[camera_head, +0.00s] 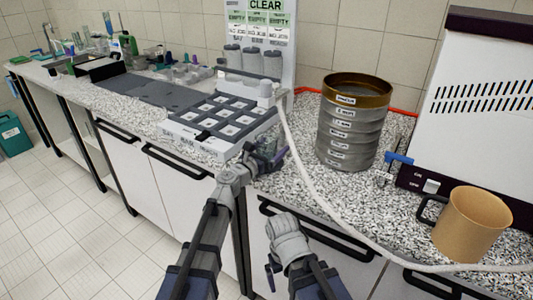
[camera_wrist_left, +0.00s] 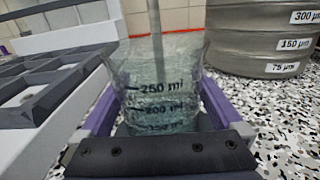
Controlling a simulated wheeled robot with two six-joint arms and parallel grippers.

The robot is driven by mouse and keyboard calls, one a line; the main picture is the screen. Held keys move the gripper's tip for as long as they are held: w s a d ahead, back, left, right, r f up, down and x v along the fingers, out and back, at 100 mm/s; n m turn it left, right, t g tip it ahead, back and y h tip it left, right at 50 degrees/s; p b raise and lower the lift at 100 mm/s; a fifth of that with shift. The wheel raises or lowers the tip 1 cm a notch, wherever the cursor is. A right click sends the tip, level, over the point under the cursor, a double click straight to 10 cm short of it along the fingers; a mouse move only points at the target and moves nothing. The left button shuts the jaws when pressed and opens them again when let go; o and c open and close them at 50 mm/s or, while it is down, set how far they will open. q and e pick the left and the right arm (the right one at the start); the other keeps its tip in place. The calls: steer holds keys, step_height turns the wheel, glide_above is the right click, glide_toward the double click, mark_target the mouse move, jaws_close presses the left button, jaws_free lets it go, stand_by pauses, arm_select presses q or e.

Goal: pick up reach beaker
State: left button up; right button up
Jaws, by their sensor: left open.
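A clear glass beaker (camera_wrist_left: 160,72) with dark ml markings stands upright between the purple fingers of my left gripper (camera_wrist_left: 157,108) in the left wrist view. The fingers are apart, one on each side of it. I cannot tell whether they touch the glass. In the head view my left gripper (camera_head: 266,157) is at the counter's front edge, just right of the dark-framed tray, and the beaker is hard to make out there. My right gripper (camera_head: 272,270) is low in front of the cabinets, away from the beaker, its jaws unclear.
A stack of sieves (camera_head: 347,145) stands right of the beaker. A pale hose (camera_head: 310,170) runs close by and along the counter. The gridded tray (camera_head: 220,118) is close on the left. A tan mug (camera_head: 474,225) and a white machine (camera_head: 485,95) are farther right.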

arm_select(q)
steer(key=c, duration=1.5)
steer(key=shift+r, duration=0.3)
arm_select(e)
steer(key=shift+r, duration=0.25)
